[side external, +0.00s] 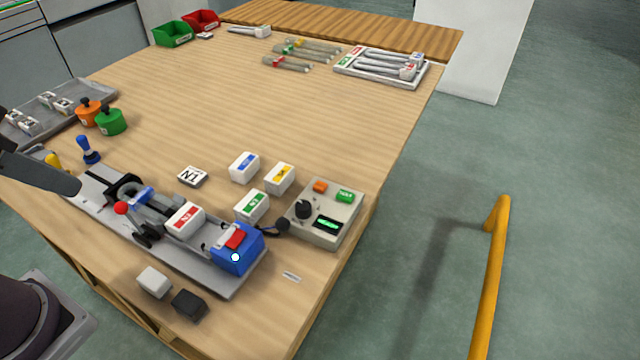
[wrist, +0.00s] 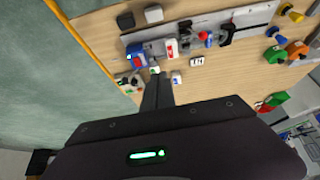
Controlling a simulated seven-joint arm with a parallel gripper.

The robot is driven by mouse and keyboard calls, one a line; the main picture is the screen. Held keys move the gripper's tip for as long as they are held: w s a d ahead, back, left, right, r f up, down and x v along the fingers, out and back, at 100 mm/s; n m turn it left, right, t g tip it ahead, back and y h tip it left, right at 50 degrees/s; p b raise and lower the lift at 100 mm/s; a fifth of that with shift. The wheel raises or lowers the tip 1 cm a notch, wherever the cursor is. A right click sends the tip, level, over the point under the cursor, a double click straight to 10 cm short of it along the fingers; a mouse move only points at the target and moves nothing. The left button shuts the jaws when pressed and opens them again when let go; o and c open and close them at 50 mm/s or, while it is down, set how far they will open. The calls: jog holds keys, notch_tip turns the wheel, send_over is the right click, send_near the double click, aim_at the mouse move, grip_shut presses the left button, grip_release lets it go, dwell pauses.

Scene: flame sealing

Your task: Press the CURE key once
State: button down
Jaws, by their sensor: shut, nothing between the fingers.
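The control box (side external: 297,222) stands at the right edge of the bench. It carries an orange key (side external: 320,187), a green key (side external: 345,196), a black knob (side external: 304,209) and a lit green display (side external: 327,223). The key lettering is too small to read, so I cannot tell which is CURE. In the wrist view the box (wrist: 122,82) is small, left of my fingers and partly hidden. My gripper (wrist: 157,76) is shut and empty, apparently well above the bench and apart from the box. Its fingers are out of the side view.
A grey fixture (side external: 185,248) with a blue block (side external: 236,258) and red-ball lever (side external: 121,208) lies left of the box. Labelled white blocks (side external: 244,167) stand between. A yellow rail (side external: 490,270) rises beyond the bench. The bench middle is clear.

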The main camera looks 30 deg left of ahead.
dwell(0.8)
jog(key=n+t+h, duration=0.3)
jog(key=n, duration=0.2)
send_over(317, 188)
notch_tip(317, 188, down, 12)
jog(key=shift+f, duration=0.15)
jog(key=shift+f, duration=4.3)
jog(key=shift+f, duration=0.1)
